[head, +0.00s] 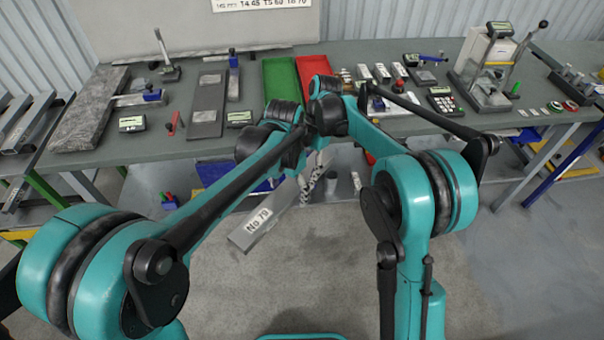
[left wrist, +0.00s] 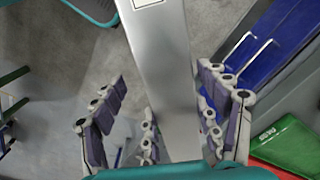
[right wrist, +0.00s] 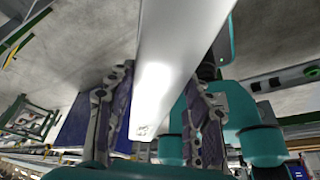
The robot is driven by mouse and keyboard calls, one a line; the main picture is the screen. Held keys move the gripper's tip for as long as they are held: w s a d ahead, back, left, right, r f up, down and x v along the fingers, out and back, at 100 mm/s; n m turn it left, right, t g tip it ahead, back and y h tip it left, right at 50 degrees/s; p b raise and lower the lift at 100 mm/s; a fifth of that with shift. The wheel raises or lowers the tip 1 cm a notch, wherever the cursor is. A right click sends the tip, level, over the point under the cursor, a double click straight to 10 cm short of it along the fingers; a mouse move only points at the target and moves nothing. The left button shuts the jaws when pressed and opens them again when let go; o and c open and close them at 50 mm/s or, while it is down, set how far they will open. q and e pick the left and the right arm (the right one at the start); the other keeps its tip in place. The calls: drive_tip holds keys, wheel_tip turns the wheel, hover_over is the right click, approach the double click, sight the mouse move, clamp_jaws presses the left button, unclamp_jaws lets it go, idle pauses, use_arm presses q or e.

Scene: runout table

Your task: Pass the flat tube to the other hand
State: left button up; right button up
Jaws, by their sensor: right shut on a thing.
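The flat tube (head: 255,228) is a long silver-grey bar with a white label reading No 70. It hangs in front of the table, tilted, its labelled end low and toward me. In the left wrist view the tube (left wrist: 165,75) runs between the spread fingers of my left gripper (left wrist: 165,120), with a clear gap to the left finger. In the right wrist view the tube (right wrist: 180,60) lies between the fingers of my right gripper (right wrist: 160,115), which is shut on it. In the head view my left gripper (head: 312,182) shows partly below the wrists; my right gripper is mostly hidden.
The grey table (head: 400,135) stands behind, carrying a green tray (head: 281,78), a red tray (head: 313,69), gauges and a granite plate (head: 90,112). A blue bin (head: 212,175) is under the table edge. The floor in front is clear.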

sight(289, 193)
use_arm(q)
wheel_tip(289, 193, up, 11)
drive_tip(key=s+a+f+n+t, duration=0.3)
drive_tip(key=s+a+n, duration=0.1)
drive_tip(key=s+a, duration=0.3)
drive_tip(key=s+a+f+n+t, duration=0.4)
drive_tip(key=s+a, duration=0.2)
drive_tip(key=a, duration=0.2)
drive_tip(key=shift+s+a+f, duration=0.25)
drive_tip(key=shift+s+f, duration=0.05)
drive_tip(key=shift+s, duration=0.1)
